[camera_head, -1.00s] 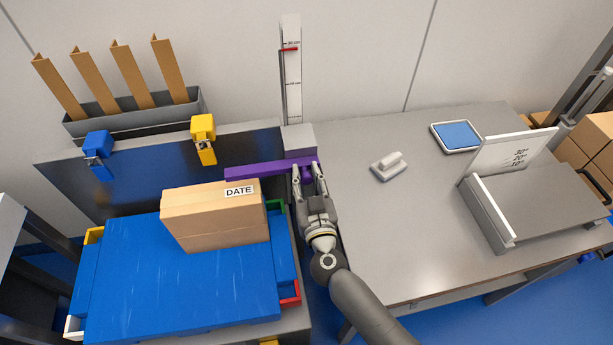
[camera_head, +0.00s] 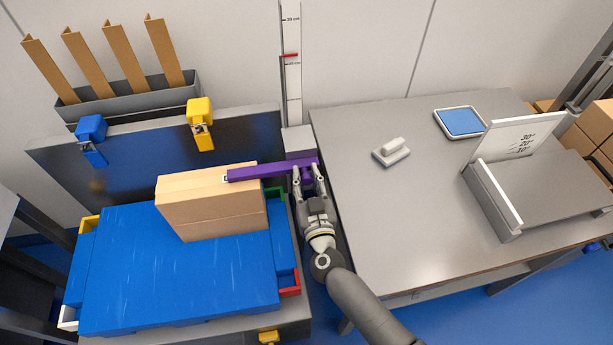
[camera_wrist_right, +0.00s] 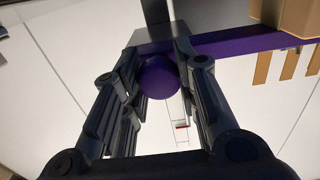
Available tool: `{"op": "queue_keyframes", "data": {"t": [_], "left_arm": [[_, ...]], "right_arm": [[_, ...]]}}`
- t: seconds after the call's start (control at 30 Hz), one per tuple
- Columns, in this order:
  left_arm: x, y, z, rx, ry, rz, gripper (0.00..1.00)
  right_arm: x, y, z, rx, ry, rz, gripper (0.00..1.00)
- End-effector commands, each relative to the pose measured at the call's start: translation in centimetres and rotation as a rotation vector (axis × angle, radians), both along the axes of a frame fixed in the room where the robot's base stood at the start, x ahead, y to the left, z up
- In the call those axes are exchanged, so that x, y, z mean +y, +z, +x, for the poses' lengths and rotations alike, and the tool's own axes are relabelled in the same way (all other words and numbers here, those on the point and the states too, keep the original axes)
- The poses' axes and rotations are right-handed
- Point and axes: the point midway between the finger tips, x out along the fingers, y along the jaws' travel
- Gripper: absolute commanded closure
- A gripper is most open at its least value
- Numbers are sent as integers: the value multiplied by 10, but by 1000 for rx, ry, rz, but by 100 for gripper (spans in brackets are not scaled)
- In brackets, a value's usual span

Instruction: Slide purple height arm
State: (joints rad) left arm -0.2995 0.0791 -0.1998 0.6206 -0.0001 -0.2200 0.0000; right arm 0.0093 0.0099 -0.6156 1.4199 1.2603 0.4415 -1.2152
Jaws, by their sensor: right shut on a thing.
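The purple height arm (camera_head: 270,171) extends left from a grey block at the foot of a white measuring scale (camera_head: 292,90). Its left end overlaps the upper face of the cardboard box (camera_head: 215,215) in the head view; I cannot tell whether they touch. A red marker (camera_head: 290,55) shows on the scale. My right gripper (camera_head: 308,172) is at the arm's right end. In the right wrist view its fingers are shut around a round purple knob (camera_wrist_right: 160,77). My left gripper is not in view.
The box rests on a blue surface (camera_head: 180,285) with coloured corners. Blue (camera_head: 92,128) and yellow (camera_head: 200,112) clamps sit on the panel behind. On the right, the grey table (camera_head: 375,210) holds a white-handled block (camera_head: 391,152), a blue pad (camera_head: 459,122) and an angle stand (camera_head: 535,190).

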Motion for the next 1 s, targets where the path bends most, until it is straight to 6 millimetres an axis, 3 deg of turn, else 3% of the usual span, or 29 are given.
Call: {"op": "queue_keyframes", "data": {"t": [0.03,0.2,0.57,0.77,1.0], "left_arm": [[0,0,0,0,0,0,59],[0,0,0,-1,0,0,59],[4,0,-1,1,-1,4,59],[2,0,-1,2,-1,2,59],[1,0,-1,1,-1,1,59]], "right_arm": [[0,-1,-1,3,2,-1,68],[0,-1,-1,2,2,0,49],[-1,0,-3,1,1,0,49],[-6,-1,-27,4,0,0,49],[-14,-2,-73,5,1,1,49]]}}
